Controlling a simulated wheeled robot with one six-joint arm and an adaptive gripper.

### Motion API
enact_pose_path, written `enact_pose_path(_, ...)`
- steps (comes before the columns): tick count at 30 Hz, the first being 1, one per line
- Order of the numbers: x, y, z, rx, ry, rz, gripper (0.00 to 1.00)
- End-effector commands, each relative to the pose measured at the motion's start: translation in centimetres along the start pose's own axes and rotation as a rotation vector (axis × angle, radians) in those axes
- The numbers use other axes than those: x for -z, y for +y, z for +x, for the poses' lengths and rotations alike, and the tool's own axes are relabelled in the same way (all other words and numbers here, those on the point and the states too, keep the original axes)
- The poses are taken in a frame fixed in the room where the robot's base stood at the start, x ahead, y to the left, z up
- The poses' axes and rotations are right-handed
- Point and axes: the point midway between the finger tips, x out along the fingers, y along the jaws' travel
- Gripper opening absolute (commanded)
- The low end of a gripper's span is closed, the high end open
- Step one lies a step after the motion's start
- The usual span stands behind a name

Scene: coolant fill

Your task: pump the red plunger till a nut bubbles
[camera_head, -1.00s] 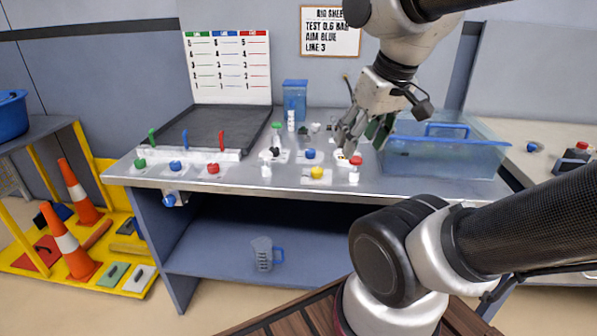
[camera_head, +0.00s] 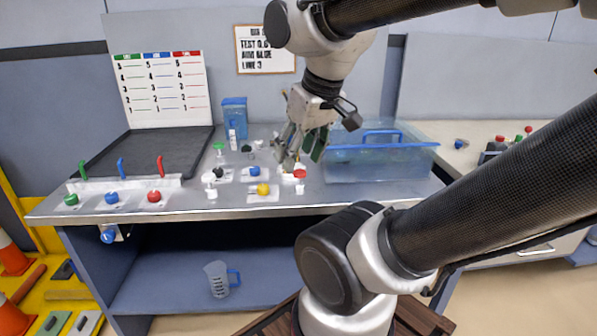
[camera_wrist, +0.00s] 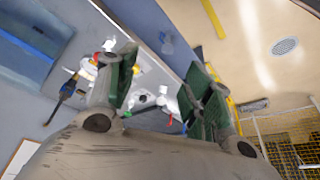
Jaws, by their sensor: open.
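My gripper (camera_head: 302,158) hangs open over the right part of the metal bench, just above and behind the red-topped plunger (camera_head: 299,173). No contact between them can be made out. The red plunger is a red cap on a white base near the bench's front. In the wrist view my green-padded fingers (camera_wrist: 160,95) are spread apart, with small white fittings visible between them. A small red top (camera_wrist: 108,45) also shows there beyond the left finger. No nut or bubbles can be made out.
A clear blue-tinted tank (camera_head: 375,160) stands right of my gripper. A yellow knob (camera_head: 263,189) and a blue knob (camera_head: 254,171) sit to the left. A dark tray (camera_head: 150,155) and coloured levers are farther left. A jug (camera_head: 218,280) stands on the lower shelf.

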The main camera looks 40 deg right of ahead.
Motion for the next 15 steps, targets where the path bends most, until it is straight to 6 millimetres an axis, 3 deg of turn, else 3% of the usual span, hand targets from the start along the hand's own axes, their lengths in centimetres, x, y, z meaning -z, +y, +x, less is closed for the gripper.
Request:
enact_pose_path(1,-0.1,0.1,0.0,-0.002,0.0,0.006,0.36)
enact_pose_path(7,-0.2,1.7,1.7,-0.026,-0.095,0.077,0.0)
enact_pose_path(11,1.9,3.7,2.7,-0.046,-0.171,0.153,0.0)
enact_pose_path(15,4.9,6.5,4.0,-0.077,-0.246,0.362,0.0)
